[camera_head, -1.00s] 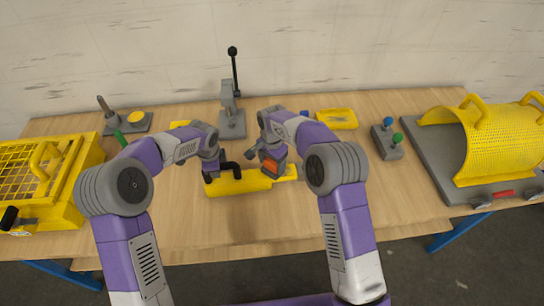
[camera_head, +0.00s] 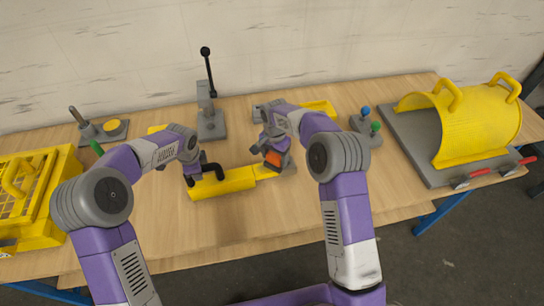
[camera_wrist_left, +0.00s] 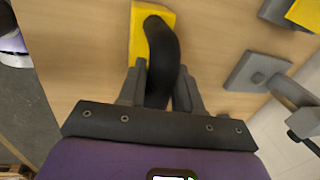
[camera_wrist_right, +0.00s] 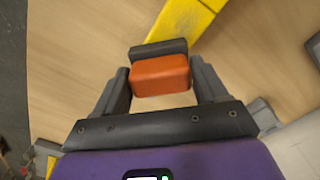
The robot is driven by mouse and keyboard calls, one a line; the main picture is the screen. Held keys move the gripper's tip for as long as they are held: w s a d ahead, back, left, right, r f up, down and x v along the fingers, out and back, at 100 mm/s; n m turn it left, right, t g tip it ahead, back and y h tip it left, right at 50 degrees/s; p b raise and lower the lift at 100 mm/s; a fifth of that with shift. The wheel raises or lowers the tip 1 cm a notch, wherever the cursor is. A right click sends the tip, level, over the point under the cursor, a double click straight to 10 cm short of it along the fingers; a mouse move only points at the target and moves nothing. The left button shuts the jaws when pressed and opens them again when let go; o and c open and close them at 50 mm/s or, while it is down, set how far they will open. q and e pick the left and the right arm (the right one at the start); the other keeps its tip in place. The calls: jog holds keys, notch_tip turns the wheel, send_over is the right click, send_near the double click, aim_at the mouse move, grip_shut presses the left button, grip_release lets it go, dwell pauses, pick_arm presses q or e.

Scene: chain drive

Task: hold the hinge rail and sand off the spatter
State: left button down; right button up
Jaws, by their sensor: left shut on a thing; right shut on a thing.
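The yellow hinge rail (camera_head: 226,184) lies across the middle of the bench, with a thick left part and a thinner right part. A black curved handle (camera_wrist_left: 163,50) rises from its left end. My left gripper (camera_wrist_left: 160,88) is shut on this handle. My right gripper (camera_wrist_right: 160,80) is shut on an orange and black sanding block (camera_wrist_right: 161,74), which also shows in the head view (camera_head: 273,161). The block is at the thin right part of the rail; I cannot tell whether it touches. The rail's thin part (camera_wrist_right: 185,25) shows beyond the block. I cannot make out any spatter.
A toggle clamp (camera_head: 210,122) stands behind the rail. A yellow cage box (camera_head: 30,200) is at the left, and a yellow curved guard (camera_head: 475,125) on a grey plate is at the right. A knob stand (camera_head: 366,140) stands between rail and guard. The bench front is clear.

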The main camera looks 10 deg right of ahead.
jog(key=a, duration=0.7)
jog(key=shift+s+a, duration=0.2)
notch_tip(320, 180, up, 8)
dwell(0.6)
jog(key=shift+r, duration=0.1)
pick_arm(q)
jog(key=c, duration=0.7)
grip_release()
jog(key=r, duration=0.4)
jog(key=s+r, duration=0.1)
jog(key=r, duration=0.3)
jog(key=s+r, duration=0.1)
jog(key=r, duration=0.2)
jog(key=shift+s+r, duration=0.15)
jog(key=shift+r, duration=0.25)
